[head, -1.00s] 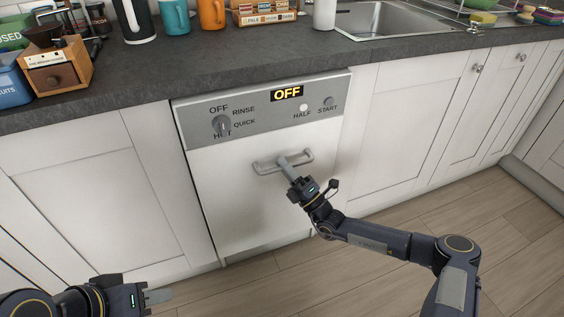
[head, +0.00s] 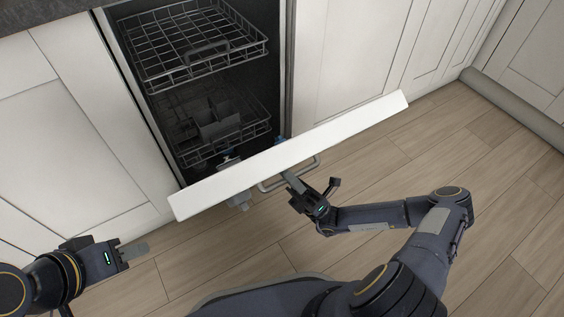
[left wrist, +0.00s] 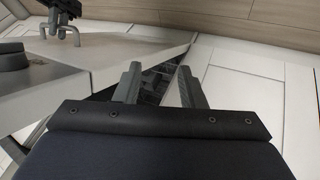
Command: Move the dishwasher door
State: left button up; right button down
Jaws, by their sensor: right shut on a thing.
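The dishwasher door (head: 290,155) is partly open, tilted out from the cabinet, with its white top edge towards the camera. Its grey bar handle (head: 313,165) is on the front face. My right gripper (head: 287,176) is shut on the handle. My left gripper (head: 138,248) is empty, off to the lower left of the door and apart from it. In the left wrist view, the left gripper's fingers (left wrist: 160,86) stand apart, with the dark dishwasher opening beyond them. The door (left wrist: 110,55) fills the upper left there. The lower part of the door's front is hidden.
Inside the dishwasher are an upper wire rack (head: 190,50) and a lower rack (head: 235,138) with a grey basket (head: 215,118). White cabinets (head: 65,110) stand on both sides. The wooden floor (head: 470,160) in front is clear at the right.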

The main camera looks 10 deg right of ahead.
dwell(0.4)
pick_arm(q)
jog(key=c, duration=0.6)
jog(key=shift+w+d+r, duration=0.1)
jog(key=shift+w+r, duration=0.05)
jog(key=shift+r, duration=0.05)
grip_shut()
jog(key=w+d+r+m+g+h, duration=0.4)
jog(key=w+r+m+g, duration=0.15)
jog(key=r, duration=0.35)
jog(key=w+d+r+m+g+h, duration=0.45)
jog(key=w+r+m, duration=0.2)
jog(key=r, duration=0.25)
send_near(261, 169)
jog(key=shift+w+d+f+n, duration=0.15)
jog(key=shift+w+f+n, duration=0.05)
jog(key=shift+w, duration=0.3)
jog(key=shift+w+d+f+n, duration=0.15)
jog(key=shift+w+f+n, duration=0.05)
jog(key=shift+w, duration=0.25)
jog(key=shift+s+d+f, duration=0.2)
jog(key=shift+s+f, duration=0.45)
jog(key=shift+s, duration=0.25)
jog(key=shift+s+d+f, duration=0.15)
jog(key=shift+s+f, duration=0.25)
jog(key=shift+s, duration=0.1)
